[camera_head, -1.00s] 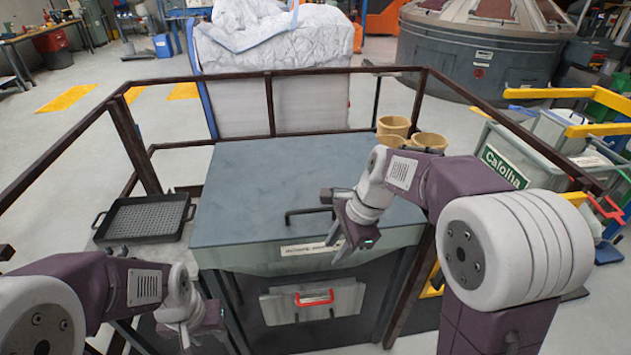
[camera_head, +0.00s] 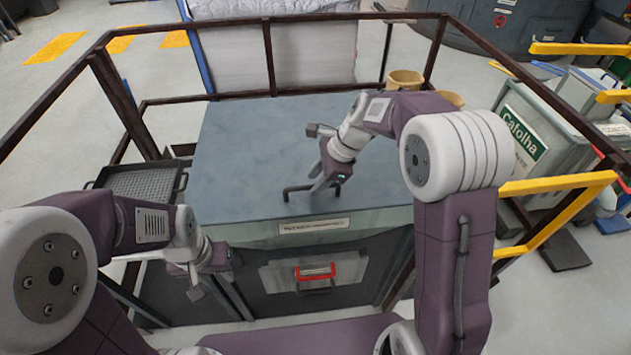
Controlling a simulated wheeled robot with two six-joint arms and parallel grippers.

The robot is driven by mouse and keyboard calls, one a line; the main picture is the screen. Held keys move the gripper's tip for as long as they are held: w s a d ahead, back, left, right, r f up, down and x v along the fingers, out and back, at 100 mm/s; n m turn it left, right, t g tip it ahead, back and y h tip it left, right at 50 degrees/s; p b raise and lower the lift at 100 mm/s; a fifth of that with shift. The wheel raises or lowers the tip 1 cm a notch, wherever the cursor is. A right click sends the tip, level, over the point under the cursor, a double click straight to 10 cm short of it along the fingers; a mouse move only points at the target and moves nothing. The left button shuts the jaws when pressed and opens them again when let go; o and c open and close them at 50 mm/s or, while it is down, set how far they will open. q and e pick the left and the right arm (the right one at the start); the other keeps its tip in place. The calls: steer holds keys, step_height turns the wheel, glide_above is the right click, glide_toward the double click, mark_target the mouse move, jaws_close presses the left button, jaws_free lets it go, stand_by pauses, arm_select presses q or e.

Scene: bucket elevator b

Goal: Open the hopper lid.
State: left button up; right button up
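The hopper lid (camera_head: 245,160) is a flat blue-grey panel lying closed on top of the hopper (camera_head: 385,255). A dark bar handle (camera_head: 292,198) stands near its front edge. My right gripper (camera_head: 317,187) reaches down over the lid at the handle's right part and hides some of it. I cannot tell whether its fingers touch the handle or are closed around it. My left gripper (camera_head: 207,283) hangs low at the hopper's front left, apart from the lid; its finger opening is not clear.
A dark railing (camera_head: 270,60) surrounds the hopper at the back and sides. A black perforated tray (camera_head: 145,180) sits left of the lid. Tan buckets (camera_head: 405,80) stand behind it at the right. A red-handled panel (camera_head: 315,273) is on the hopper front. Yellow rails (camera_head: 560,185) are at the right.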

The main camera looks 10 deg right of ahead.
steer(key=shift+s+a+f, duration=0.2)
steer(key=shift+s, duration=0.05)
steer(key=shift+w, duration=0.15)
jaws_close()
stand_by(1.2)
